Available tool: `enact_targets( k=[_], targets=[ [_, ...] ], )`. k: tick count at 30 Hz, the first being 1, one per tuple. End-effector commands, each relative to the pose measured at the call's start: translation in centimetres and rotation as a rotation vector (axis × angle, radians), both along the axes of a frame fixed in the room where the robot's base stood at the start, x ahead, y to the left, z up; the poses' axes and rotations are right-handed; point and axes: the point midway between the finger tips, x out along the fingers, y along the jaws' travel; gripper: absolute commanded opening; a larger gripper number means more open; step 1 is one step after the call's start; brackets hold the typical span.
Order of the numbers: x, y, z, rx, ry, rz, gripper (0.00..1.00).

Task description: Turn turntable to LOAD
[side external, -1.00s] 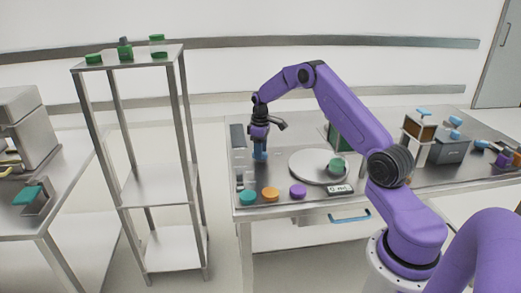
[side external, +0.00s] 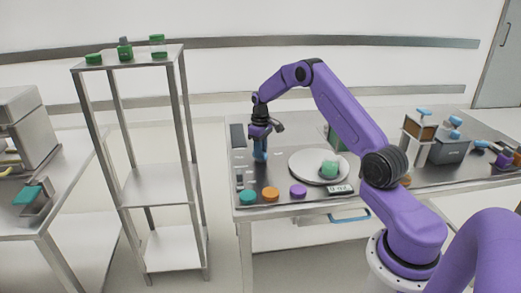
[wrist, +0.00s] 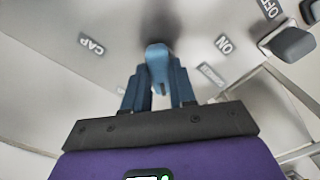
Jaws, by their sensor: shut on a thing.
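The turntable is a pale round disc (side external: 304,169) on the steel bench, with a green-and-white item (side external: 330,168) standing on its right part. My gripper (side external: 260,158) is low over the bench to the left of the disc, apart from it. In the wrist view my gripper (wrist: 157,88) is shut on a blue lever handle (wrist: 157,54) between its blue fingers. Labels CAP, ON and OFF show on the panel around it. I cannot read a LOAD label in either view.
Teal (side external: 247,198), orange (side external: 270,194) and purple (side external: 298,190) round buttons line the bench's front edge, beside a small display (side external: 341,189). A grey switch (wrist: 290,44) sits near OFF. A steel shelf (side external: 150,185) stands left of the bench.

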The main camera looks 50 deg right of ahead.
Motion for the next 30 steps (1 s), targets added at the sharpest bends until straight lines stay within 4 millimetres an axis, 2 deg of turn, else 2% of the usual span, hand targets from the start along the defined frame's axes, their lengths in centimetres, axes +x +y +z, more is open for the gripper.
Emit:
enact_targets(
  k=[18, 30],
  targets=[
    [0.03, 0.04, 0.08, 0.0, 0.0, -0.574, 0.0],
    [0.03, 0.02, 0.1, 0.0, -0.001, -0.815, 0.0]
  ],
)
